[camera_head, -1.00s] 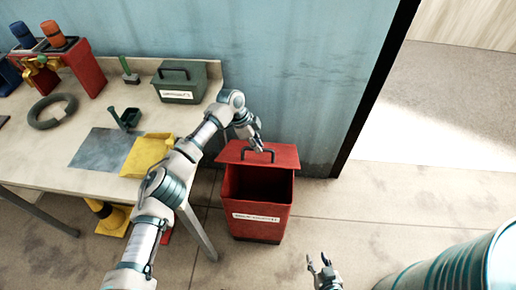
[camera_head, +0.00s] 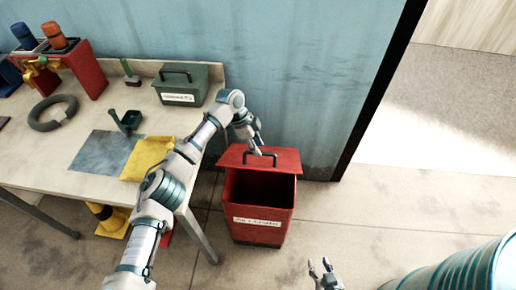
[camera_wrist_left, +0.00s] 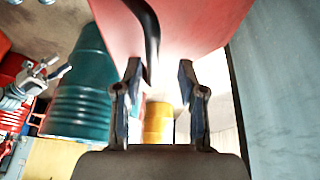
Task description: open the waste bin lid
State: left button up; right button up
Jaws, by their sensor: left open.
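The red waste bin (camera_head: 256,228) stands on the floor right of the table, with a white label on its front and a dark, open inside. Its red lid (camera_head: 285,161) is raised at the back, with a dark handle (camera_head: 260,155) on it. My left gripper (camera_head: 258,147) is open at the lid's handle. In the left wrist view the lid (camera_wrist_left: 205,22) fills the top, and the handle (camera_wrist_left: 150,35) comes down beside the left finger of the open gripper (camera_wrist_left: 160,85). My right gripper (camera_head: 320,268) is open and empty at the bottom, apart from the bin.
A teal drum (camera_head: 460,270) stands at the lower right. The floor right of the bin is clear.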

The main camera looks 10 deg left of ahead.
pick_arm(q)
jog(key=v, duration=1)
jog(key=shift+a+r, duration=0.15)
jog(key=shift+a, duration=0.15)
